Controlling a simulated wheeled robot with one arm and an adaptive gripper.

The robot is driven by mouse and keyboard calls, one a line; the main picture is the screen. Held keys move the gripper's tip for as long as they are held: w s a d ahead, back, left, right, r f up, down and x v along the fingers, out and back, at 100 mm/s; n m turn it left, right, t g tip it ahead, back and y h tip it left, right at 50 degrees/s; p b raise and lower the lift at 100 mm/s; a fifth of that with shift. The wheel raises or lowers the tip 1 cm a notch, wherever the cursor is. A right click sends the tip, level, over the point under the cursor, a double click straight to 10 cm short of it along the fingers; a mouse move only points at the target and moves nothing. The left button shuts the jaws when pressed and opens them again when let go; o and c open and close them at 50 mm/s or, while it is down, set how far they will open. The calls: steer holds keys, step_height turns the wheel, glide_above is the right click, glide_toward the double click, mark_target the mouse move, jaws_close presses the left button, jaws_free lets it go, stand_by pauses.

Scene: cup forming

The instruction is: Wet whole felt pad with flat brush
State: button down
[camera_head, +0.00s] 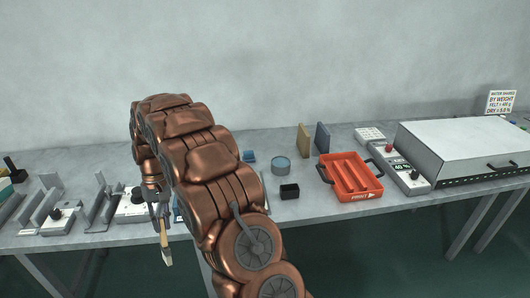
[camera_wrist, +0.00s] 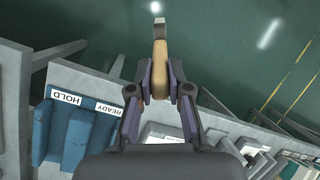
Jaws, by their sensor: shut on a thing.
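My gripper (camera_head: 160,203) is shut on the flat brush (camera_head: 165,243), in front of the table's front edge at left. In the wrist view my gripper (camera_wrist: 159,85) grips the brush's tan handle (camera_wrist: 159,72), and its grey end (camera_wrist: 161,27) points away over the floor. I cannot tell whether either is the felt pad. My arm hides much of the table's middle in the head view.
An orange tray (camera_head: 342,197), a control box (camera_head: 400,174) and a large grey press-like box (camera_head: 465,147) lie further right. Metal fixtures (camera_head: 100,205) fill the left.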

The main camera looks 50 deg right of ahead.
steer(key=s+d+r+m+t, duration=0.25)
steer(key=s+d+m, duration=0.2)
steer(key=d, duration=0.75)
steer(key=s+d+r+m+t+h+p, duration=0.15)
steer(key=s+d+r+m, duration=0.35)
steer(key=d, duration=0.7)
steer(key=s+d+r+m+t+y, duration=0.1)
steer(key=s+d+r+m+t, duration=0.15)
steer(key=d+m, duration=0.6)
steer(key=shift+w+d+f+n+h+b, duration=0.15)
steer(key=shift+d+f+n, duration=0.35)
steer(key=shift+f, duration=0.3)
steer(key=shift+d+f+n+b, duration=0.2)
steer(key=shift+d+f+n, duration=0.3)
steer(key=shift+f, duration=0.25)
steer(key=shift+w+d+f+n+h+b, duration=0.15)
steer(key=shift+d+f+n, duration=0.35)
steer(key=shift+f, duration=0.3)
